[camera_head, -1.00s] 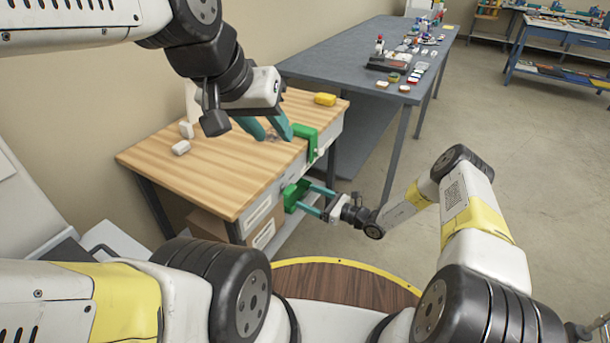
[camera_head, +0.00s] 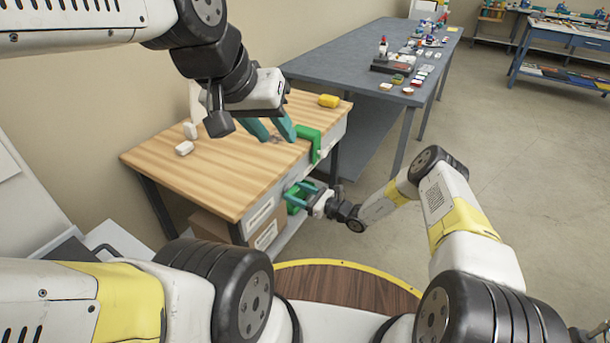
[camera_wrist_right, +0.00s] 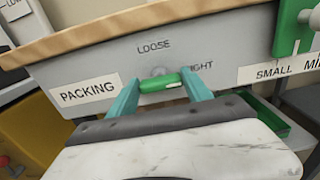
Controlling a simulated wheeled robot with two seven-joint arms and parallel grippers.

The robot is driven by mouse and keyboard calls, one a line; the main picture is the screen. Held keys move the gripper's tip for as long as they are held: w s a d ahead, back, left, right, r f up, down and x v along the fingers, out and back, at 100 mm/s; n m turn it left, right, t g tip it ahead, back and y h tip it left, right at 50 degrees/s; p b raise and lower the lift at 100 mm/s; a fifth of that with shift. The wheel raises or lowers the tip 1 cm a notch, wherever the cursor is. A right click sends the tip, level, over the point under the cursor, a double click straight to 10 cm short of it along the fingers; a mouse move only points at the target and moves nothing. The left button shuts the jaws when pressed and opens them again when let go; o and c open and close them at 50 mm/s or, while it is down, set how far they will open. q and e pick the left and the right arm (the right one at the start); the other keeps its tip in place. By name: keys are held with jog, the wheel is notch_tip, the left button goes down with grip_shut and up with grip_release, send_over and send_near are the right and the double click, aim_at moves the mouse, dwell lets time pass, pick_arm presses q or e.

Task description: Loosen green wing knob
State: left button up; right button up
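The green wing knob (camera_wrist_right: 160,82) is on the bench's grey front panel in the right wrist view. Its wing lies nearly level, with LOOSE printed above it and a partly hidden word, apparently TIGHT, to its right. My right gripper (camera_head: 305,192) is at the bench front. In the right wrist view its two teal fingers (camera_wrist_right: 160,86) are apart, one on each side of the knob. I cannot tell whether they touch it. My left gripper (camera_head: 269,128) is over the wooden bench top, its fingers apart with nothing seen between them.
A green bracket (camera_head: 314,143) is fixed at the bench's right front corner. A green tray (camera_wrist_right: 270,118) is low beside the panel. A yellow block (camera_head: 328,101) and white pieces (camera_head: 184,148) lie on the bench top (camera_head: 210,165). Open floor is to the right.

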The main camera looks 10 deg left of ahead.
jog(key=c, duration=0.5)
jog(key=shift+o, duration=0.2)
jog(key=n, duration=0.4)
jog(key=shift+n, duration=0.4)
jog(key=n, duration=0.3)
jog(key=shift+s+n, duration=0.1)
jog(key=shift+n, duration=0.2)
jog(key=n, duration=0.5)
jog(key=shift+f, duration=0.15)
jog(key=shift+s+f+n, duration=0.1)
jog(key=shift+n, duration=2.2)
